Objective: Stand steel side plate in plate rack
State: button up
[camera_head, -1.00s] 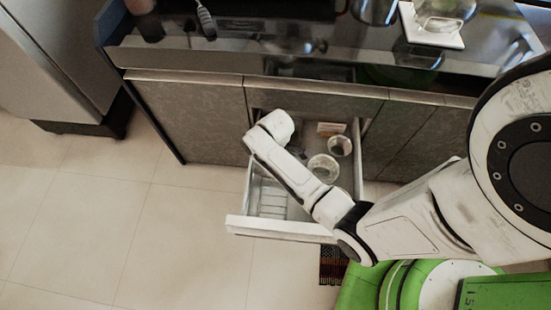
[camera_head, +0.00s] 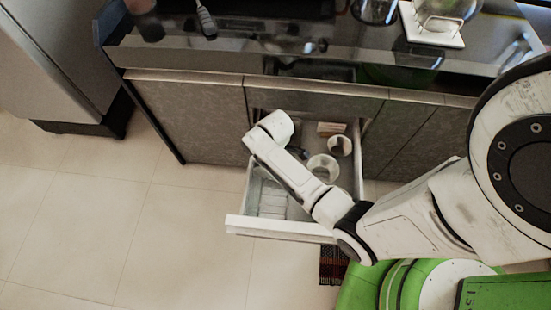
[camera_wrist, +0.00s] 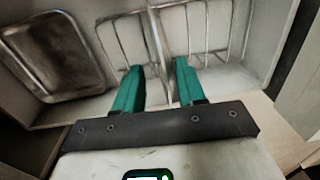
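In the wrist view, a shiny steel piece with rounded corners (camera_wrist: 50,58), which looks like the plate, is at the left against the drawer wall. The wire plate rack (camera_wrist: 205,28) stands ahead of and to the right of it, inside the drawer. My gripper (camera_wrist: 158,72) points into the drawer by the rack, its green fingers apart. A thin upright edge shows between the fingers; I cannot tell if it is rack wire or a plate seen edge-on. In the head view my arm hides the gripper; a pale rack-like shape (camera_head: 271,200) shows in the drawer.
The pulled-out drawer (camera_head: 280,228) has a white front edge. Two cups (camera_head: 322,166) (camera_head: 340,145) and a small box (camera_head: 331,128) sit toward its back right. The dark counter (camera_head: 240,60) lies above. The floor at the left is clear.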

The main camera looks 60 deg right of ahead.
notch_tip(320, 180, up, 12)
jog(key=p, duration=0.3)
jog(key=s+a+r+m+t+h, duration=0.1)
jog(key=s+a+r+m, duration=0.3)
jog(key=s+a+r, duration=0.3)
jog(key=shift+s+a+r, duration=0.4)
jog(key=shift+s+a, duration=0.65)
jog(key=shift+t, duration=0.3)
jog(key=r+p, duration=0.4)
jog(key=r, duration=0.1)
jog(key=shift+s+a+p, duration=0.15)
jog(key=shift+a+p, duration=0.15)
jog(key=shift+p, duration=0.05)
jog(key=shift+d, duration=0.1)
